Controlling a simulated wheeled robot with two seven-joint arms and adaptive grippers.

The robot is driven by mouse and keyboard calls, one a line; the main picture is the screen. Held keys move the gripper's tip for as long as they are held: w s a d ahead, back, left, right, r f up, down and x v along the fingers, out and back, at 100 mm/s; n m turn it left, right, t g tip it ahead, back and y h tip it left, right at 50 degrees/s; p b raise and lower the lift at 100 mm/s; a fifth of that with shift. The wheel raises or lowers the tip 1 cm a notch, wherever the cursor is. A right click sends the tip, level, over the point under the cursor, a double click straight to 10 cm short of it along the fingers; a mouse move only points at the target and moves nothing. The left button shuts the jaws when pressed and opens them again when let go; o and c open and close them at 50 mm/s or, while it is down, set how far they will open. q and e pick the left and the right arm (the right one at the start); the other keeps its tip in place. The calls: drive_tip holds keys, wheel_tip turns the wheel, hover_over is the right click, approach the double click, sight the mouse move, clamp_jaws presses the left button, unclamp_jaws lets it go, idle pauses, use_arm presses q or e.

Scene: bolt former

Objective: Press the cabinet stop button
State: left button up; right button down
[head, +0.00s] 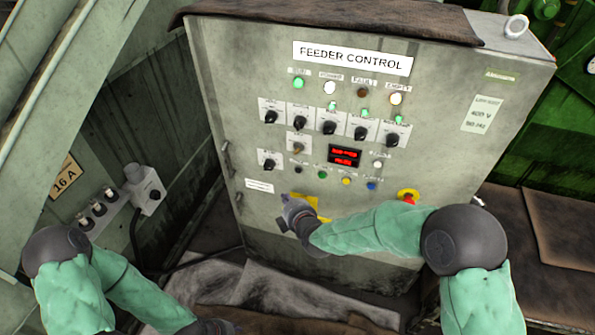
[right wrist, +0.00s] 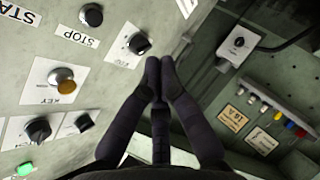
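The feeder control cabinet (head: 230,80) stands in front of me. Its stop button, a small black button (head: 298,170), sits left of the green one in the lower row; in the right wrist view the black button (right wrist: 91,15) is at the top beside its STOP label (right wrist: 75,37). My right gripper (head: 288,203) is in front of the cabinet's lower front, below the button in the head view. In the right wrist view its fingertips (right wrist: 159,72) are together with nothing between them, apart from the button. My left gripper (head: 220,327) is low at the bottom edge, its fingers unclear.
A red mushroom button on yellow (head: 408,196) sits right of the row. Green (head: 322,174), yellow (head: 346,181) and blue (head: 371,186) buttons are close to the stop button. A key switch (right wrist: 66,85) and several black knobs lie above. A wall socket box (head: 145,188) is at left.

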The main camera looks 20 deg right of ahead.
sight(298, 170)
drive_tip(key=w+d+b, duration=0.4)
drive_tip(key=w+d, duration=0.1)
drive_tip(key=w, duration=0.2)
idle(0.3)
drive_tip(key=shift+w, duration=0.15)
idle(1.3)
drive_tip(key=shift+w+d, duration=0.2)
drive_tip(key=shift+w, duration=0.1)
drive_tip(key=shift+w+d+b, duration=0.2)
drive_tip(key=shift+w+b, duration=0.1)
drive_tip(key=shift+w, duration=0.05)
idle(1.0)
drive_tip(key=shift+s, duration=0.1)
drive_tip(key=shift+s+a+r+p, duration=0.1)
drive_tip(key=shift+s+a+p, duration=0.35)
drive_tip(key=shift+s+p, duration=0.1)
